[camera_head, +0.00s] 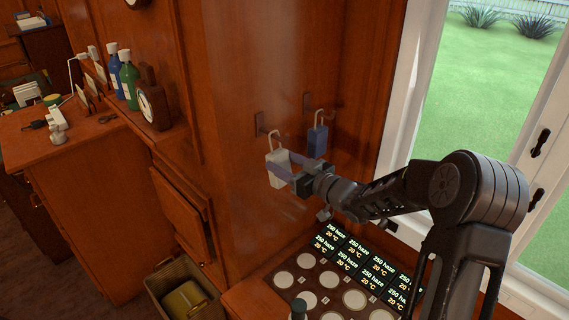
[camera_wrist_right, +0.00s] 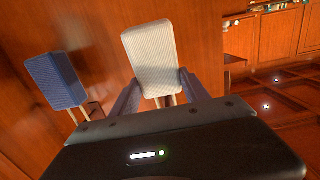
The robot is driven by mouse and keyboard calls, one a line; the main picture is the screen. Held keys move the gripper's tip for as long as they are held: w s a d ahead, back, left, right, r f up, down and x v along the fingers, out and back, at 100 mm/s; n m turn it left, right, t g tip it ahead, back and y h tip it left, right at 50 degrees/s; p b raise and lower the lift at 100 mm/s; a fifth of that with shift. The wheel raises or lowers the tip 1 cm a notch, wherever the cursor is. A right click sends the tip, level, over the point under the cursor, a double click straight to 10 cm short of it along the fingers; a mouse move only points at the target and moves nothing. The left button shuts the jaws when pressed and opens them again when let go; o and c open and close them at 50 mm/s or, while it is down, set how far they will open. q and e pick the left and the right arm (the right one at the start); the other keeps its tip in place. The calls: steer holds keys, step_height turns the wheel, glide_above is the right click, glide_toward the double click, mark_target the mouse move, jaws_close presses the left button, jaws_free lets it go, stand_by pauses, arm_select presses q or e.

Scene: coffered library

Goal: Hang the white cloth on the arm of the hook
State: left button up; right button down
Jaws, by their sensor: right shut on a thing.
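The white cloth (camera_head: 278,170) is a small pale block with a loop at its top, upright at the wooden panel. It also shows in the right wrist view (camera_wrist_right: 153,57), between the fingers. My right gripper (camera_head: 279,157) is shut on the white cloth. The hook (camera_head: 261,124) sticks out from the panel just above it. The cloth's loop is close to the hook's arm; I cannot tell whether it rests on it. A blue cloth (camera_head: 317,139) hangs by its loop at a second hook to the right; it also shows in the right wrist view (camera_wrist_right: 55,80). My left gripper is not in view.
Below stands a counter with several round pale lids (camera_head: 306,299) and lit labels (camera_head: 350,255). A shelf with bottles (camera_head: 129,80) is at the left, a bin (camera_head: 185,292) below. A window (camera_head: 480,100) is at the right.

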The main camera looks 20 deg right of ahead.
steer(key=shift+c, duration=2.3)
jaws_free()
steer(key=b+v, duration=0.1)
steer(key=v, duration=0.6)
steer(key=shift+s+d+b, duration=0.15)
steer(key=shift+s+b, duration=0.2)
